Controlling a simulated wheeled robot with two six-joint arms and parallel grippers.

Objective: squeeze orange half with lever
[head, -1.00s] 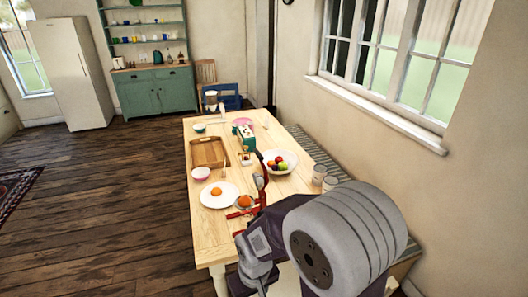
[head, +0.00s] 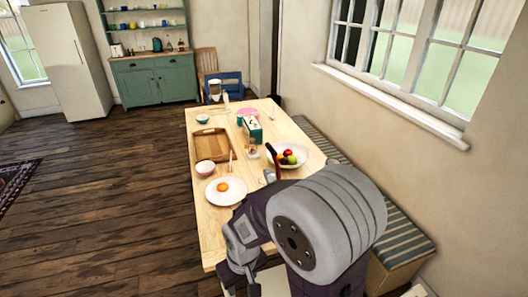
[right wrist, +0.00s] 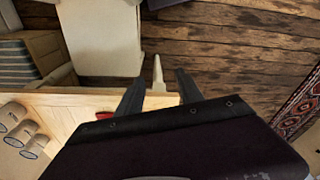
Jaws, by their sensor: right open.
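An orange half (head: 222,187) lies on a white plate (head: 212,197) near the table's front. The press is mostly hidden behind my right arm in the head view. Only its lever (head: 278,170), red with a dark end, shows upright above the arm. A small piece of red (right wrist: 104,115) shows at the table in the right wrist view, mostly covered by my gripper; I cannot tell which part it is. My right gripper (right wrist: 160,77) is open and empty at the table edge, with floor beyond its fingers. My left gripper is out of view.
A fruit bowl (head: 289,156), a wooden tray (head: 194,150), a small bowl (head: 205,168) and a green box (head: 253,133) stand on the table (head: 206,236). Several glasses (right wrist: 25,138) show in the right wrist view. A bench (head: 385,215) runs along the wall.

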